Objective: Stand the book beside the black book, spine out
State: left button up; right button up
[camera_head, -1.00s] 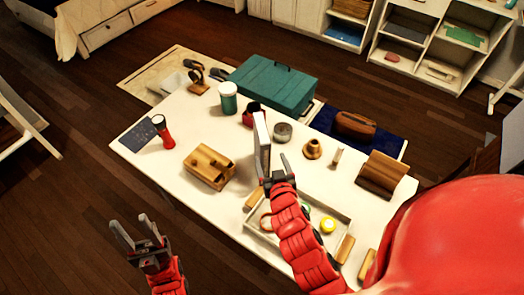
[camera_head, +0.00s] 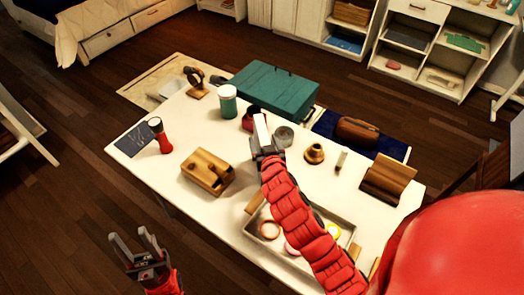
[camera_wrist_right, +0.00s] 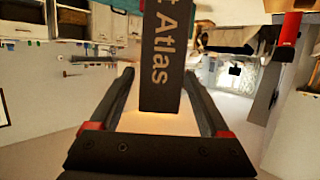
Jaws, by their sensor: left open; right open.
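A book with a pale top edge (camera_head: 261,127) stands out past my right gripper (camera_head: 266,146) over the middle of the table. In the right wrist view its dark spine (camera_wrist_right: 160,55) carries pale letters reading "t Atlas". The spine lies between the widely spread fingers of my right gripper (camera_wrist_right: 158,80), with gaps on both sides. The gripper hides the book's lower part in the head view, so I cannot tell whether it touches the table. I cannot make out a separate black book. My left gripper (camera_head: 131,236) is open and empty, off the table's front left edge.
Near the book are a round tin (camera_head: 284,137), a dark red mug (camera_head: 251,116) and a teal box (camera_head: 275,88).

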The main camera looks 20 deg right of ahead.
jog(key=p+x, duration=0.1)
jog(key=x, duration=0.2)
jog(key=shift+w+r, duration=0.15)
jog(key=shift+w+f, duration=0.3)
grip_shut()
jog(key=shift+r, duration=0.1)
dwell(1.0)
